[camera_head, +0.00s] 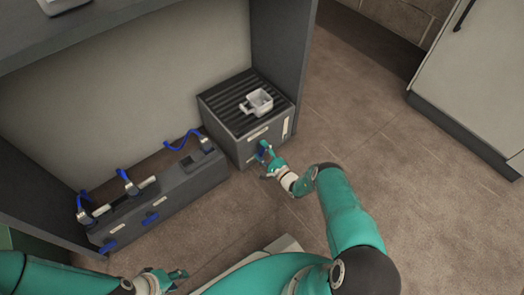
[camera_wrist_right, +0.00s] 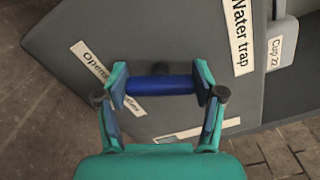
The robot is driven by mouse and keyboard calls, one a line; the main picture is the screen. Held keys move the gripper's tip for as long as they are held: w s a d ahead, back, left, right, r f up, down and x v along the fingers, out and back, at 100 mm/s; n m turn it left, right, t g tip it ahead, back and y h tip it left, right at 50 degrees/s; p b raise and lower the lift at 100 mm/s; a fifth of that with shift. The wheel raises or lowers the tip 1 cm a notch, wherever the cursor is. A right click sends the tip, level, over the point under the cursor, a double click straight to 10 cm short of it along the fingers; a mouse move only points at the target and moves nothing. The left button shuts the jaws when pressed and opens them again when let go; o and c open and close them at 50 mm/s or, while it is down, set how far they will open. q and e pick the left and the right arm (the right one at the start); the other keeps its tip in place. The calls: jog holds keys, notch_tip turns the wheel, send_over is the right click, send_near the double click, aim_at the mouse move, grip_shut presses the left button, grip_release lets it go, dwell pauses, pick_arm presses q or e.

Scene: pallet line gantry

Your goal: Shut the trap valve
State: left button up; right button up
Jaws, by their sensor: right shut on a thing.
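The trap valve's blue handle (camera_wrist_right: 160,85) is on the front face of a grey box labelled "Water trap" (camera_wrist_right: 241,40). In the right wrist view the handle lies level across the picture. My right gripper (camera_wrist_right: 163,92) is shut on it, one finger at each end. In the head view the right gripper (camera_head: 268,157) is at the front of the grey box (camera_head: 238,147), and the handle is mostly hidden by the fingers. My left gripper (camera_head: 176,279) is low in the head view, away from the box; its finger gap is unclear.
A white cup (camera_head: 260,104) stands on the box's slatted top. To the left a low grey unit (camera_head: 182,183) carries blue hoses and blue handles (camera_head: 151,218). Dark bench walls frame both. A pale cabinet (camera_head: 479,75) stands at right, with clear floor between.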

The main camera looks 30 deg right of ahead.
jog(key=n, duration=0.5)
jog(key=shift+a+f, duration=0.25)
jog(key=shift+a, duration=0.05)
dwell(0.4)
jog(key=o, duration=0.9)
jog(key=shift+f, duration=0.1)
jog(key=shift+o, duration=1.3)
jog(key=shift+d, duration=0.15)
jog(key=s, duration=1.2)
jog(key=shift+d, duration=0.45)
